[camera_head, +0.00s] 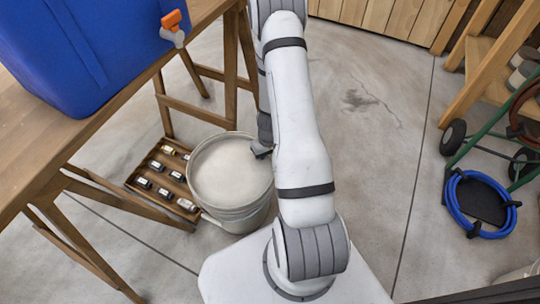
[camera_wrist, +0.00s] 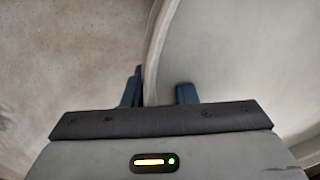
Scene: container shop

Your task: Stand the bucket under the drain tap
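The pale grey bucket (camera_head: 242,216) stands upright on the floor beside the wooden table, apart from the spot below the tap. The drain tap (camera_head: 174,28), with an orange lever and white spout, sticks out from the blue container (camera_head: 100,45) on the table. My gripper (camera_head: 262,150) is at the bucket's right rim, partly hidden by my arm. In the wrist view, the two dark fingers (camera_wrist: 160,92) are spread apart with the bucket's rim (camera_wrist: 156,50) between them. The left finger is close to the wall; a gap shows before the right finger.
A low wooden rack (camera_head: 158,180) with several small bottles sits on the floor left of the bucket, near the table legs (camera_head: 100,195). A green cart with a blue hose (camera_head: 454,205) stands at the right. The floor (camera_head: 385,140) between is clear.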

